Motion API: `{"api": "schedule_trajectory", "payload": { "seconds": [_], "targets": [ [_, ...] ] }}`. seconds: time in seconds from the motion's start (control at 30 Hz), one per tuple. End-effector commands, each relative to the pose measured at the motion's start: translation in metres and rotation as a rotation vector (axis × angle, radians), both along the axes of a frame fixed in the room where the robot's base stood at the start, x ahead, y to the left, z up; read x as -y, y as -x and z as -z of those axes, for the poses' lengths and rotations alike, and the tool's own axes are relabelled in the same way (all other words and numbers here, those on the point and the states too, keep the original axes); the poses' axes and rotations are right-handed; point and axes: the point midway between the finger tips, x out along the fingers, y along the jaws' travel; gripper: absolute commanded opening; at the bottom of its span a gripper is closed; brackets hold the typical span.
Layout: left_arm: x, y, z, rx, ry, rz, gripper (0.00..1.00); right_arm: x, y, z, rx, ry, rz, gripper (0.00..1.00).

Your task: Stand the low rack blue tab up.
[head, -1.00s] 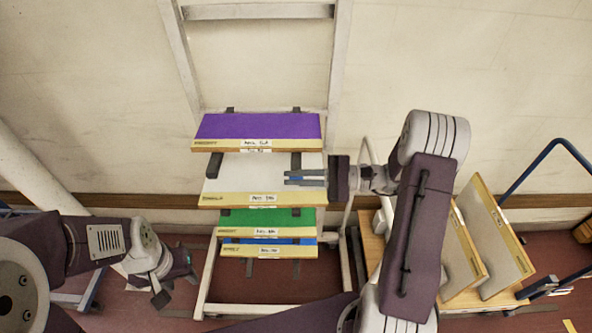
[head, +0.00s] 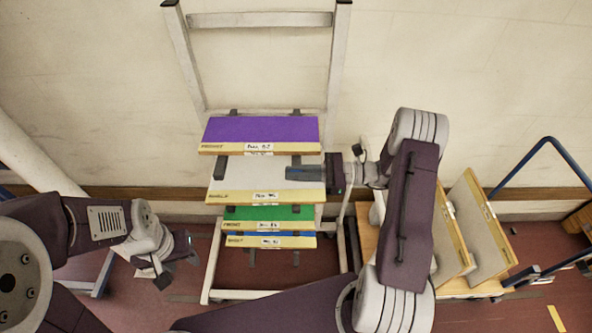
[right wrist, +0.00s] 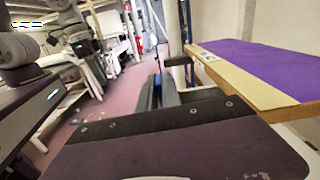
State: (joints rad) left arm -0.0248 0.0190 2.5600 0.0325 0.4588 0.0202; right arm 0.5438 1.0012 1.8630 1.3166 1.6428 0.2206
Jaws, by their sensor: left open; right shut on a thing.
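My right gripper (head: 305,173) reaches in from the right, over the right part of the white panel (head: 235,175) on the rack. Its dark fingers are shut on a narrow blue piece (right wrist: 169,90), which shows between them in the right wrist view and seems to be the blue tab. The fingers hide most of it, so I cannot tell whether it stands or lies flat. My left gripper (head: 178,270) is open and empty, low at the left of the rack, apart from it.
The rack (head: 333,70) carries purple (head: 260,129), white, green (head: 265,212) and blue-topped (head: 260,234) panels with yellowish, labelled front edges. The purple panel also shows close by in the right wrist view (right wrist: 262,70). Boards (head: 470,220) stand on a wooden cart at right.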

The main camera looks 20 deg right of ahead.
Motion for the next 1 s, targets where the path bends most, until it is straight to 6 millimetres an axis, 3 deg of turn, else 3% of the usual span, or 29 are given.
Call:
{"api": "schedule_trajectory", "payload": {
  "seconds": [0.7,0.73,0.8,1.0],
  "targets": [
    [0.0000,0.0000,-0.0047,0.000,0.000,0.000,0.42,0.0004,-0.0013,0.0011,-0.064,-0.016,0.000,0.00],
    [0.0000,0.0000,-0.0047,0.000,0.000,0.000,0.42,0.0003,-0.0013,0.0011,-0.064,-0.016,0.000,0.16],
    [0.0000,0.0000,-0.0048,0.000,0.000,0.000,0.42,0.0004,-0.0014,0.0010,-0.063,-0.016,0.000,0.30],
    [0.0000,0.0000,-0.0048,0.000,0.000,0.000,0.42,0.0004,-0.0015,0.0005,-0.061,-0.016,0.000,0.30]
  ]
}}
